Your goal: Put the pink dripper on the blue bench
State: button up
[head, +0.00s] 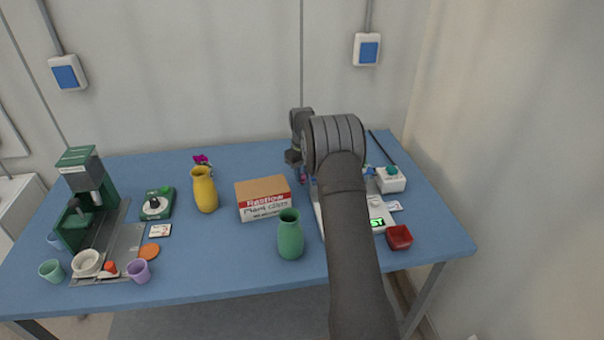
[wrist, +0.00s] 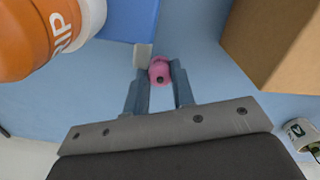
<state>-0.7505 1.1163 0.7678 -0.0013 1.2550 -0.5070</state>
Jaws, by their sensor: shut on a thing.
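The pink dripper (wrist: 160,72) is small and rounded, with a dark hole in the face turned to the wrist camera. My gripper (wrist: 159,84) is shut on it, with one finger on each side. In the head view my gripper (head: 294,158) points down over the back of the blue bench (head: 330,152), right of the cardboard box. The dripper is mostly hidden there. The bench top (wrist: 205,62) also fills the middle of the wrist view. I cannot tell whether the dripper touches the bench or hangs just above it.
The cardboard box (head: 264,198) stands left of my gripper. An orange and white bottle (wrist: 40,35) and a blue block (wrist: 128,16) are close in the wrist view. A green vase (head: 290,236) and yellow vase (head: 204,190) stand upright.

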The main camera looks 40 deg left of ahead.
aim_at(302, 174)
jog(key=shift+f, duration=0.1)
jog(key=o, duration=1)
jog(key=shift+c, duration=0.2)
notch_tip(302, 174, up, 12)
jog(key=shift+f, duration=3.85)
jog(key=shift+f, duration=0.1)
